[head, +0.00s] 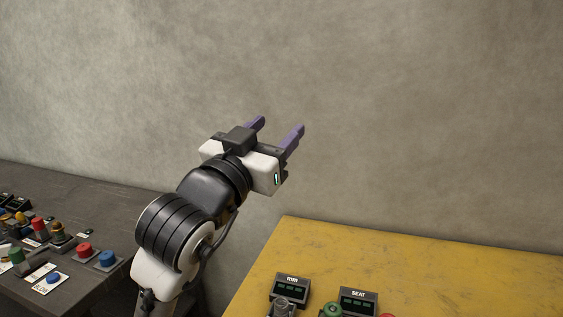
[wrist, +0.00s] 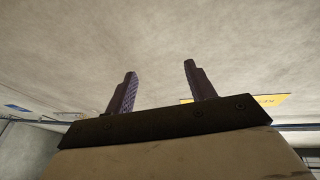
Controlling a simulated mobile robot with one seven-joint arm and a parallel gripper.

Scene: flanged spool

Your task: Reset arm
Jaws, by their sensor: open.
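My gripper (head: 279,127) is raised in the air in the head view, in front of the grey wall and above the gap between the two tables. Its two purple fingers are apart, with nothing between them. In the wrist view my gripper (wrist: 160,80) also shows its two fingers spread and empty, against a pale plain surface. No spool is clearly visible.
A yellow worn table (head: 400,255) lies at the lower right, with a display marked "mm" (head: 291,284) and one marked "SEAT" (head: 358,300) near its front. A dark table (head: 100,195) at the left holds several coloured parts. The wall (head: 420,100) stands behind.

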